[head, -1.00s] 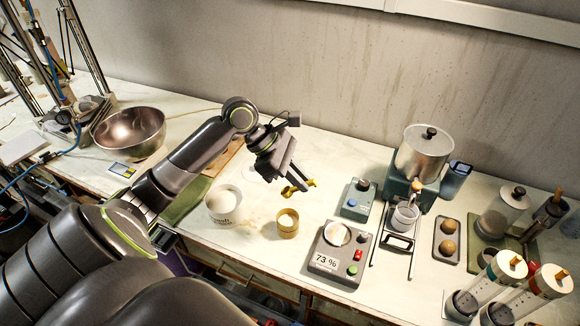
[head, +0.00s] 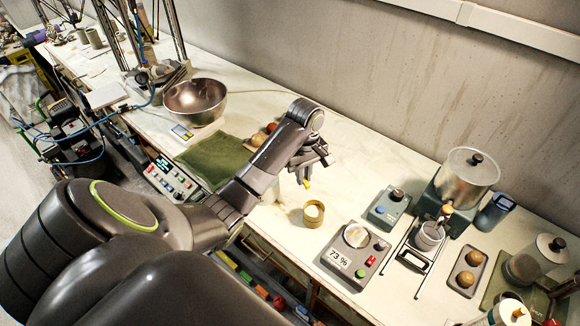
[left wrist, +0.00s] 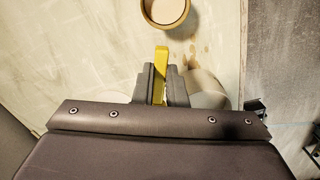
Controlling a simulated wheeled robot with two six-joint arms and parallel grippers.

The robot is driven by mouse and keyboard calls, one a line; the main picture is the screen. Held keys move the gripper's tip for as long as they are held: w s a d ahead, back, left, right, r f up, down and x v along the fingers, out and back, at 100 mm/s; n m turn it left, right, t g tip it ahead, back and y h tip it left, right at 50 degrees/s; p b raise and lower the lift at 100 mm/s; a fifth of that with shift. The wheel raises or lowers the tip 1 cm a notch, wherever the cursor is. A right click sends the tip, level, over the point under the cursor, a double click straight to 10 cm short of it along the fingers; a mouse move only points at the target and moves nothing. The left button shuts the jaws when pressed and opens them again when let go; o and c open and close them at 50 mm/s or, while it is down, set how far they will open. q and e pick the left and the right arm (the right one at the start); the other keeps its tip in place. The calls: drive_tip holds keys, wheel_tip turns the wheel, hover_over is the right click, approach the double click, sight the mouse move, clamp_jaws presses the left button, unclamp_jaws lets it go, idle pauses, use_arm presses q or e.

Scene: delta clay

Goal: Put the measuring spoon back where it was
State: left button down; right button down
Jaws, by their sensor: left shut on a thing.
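My left gripper (head: 308,166) is shut on the yellow measuring spoon (head: 306,184) and holds it above the bench, behind the brass-coloured cup (head: 313,222). In the left wrist view the spoon (left wrist: 160,66) sticks out from between the jaws (left wrist: 161,82) toward the round cup (left wrist: 165,28), apart from it in the picture. The rest of the spoon is hidden by the jaws. A pale round container (left wrist: 207,88) shows partly behind the jaws in the left wrist view. My right gripper is not in view.
A scale (head: 340,262) reading 73 % and a grey-blue button box (head: 384,212) stand to the right. A green cloth (head: 215,160) and steel bowl (head: 195,103) lie left.

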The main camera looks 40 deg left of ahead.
use_arm(q)
drive_tip(key=shift+s+d, duration=0.1)
drive_tip(key=shift+s, duration=0.05)
drive_tip(key=shift+f, duration=0.15)
drive_tip(key=b, duration=0.5)
hover_over(301, 205)
wheel_tip(301, 205, down, 5)
drive_tip(key=shift+f, duration=0.1)
drive_tip(key=shift+f+b, duration=0.35)
drive_tip(key=shift+b, duration=0.1)
drive_tip(key=shift+f, duration=0.45)
wheel_tip(301, 205, down, 2)
drive_tip(key=shift+f, duration=0.45)
drive_tip(key=shift+f, duration=0.1)
drive_tip(key=c, duration=1.5)
unclamp_jaws()
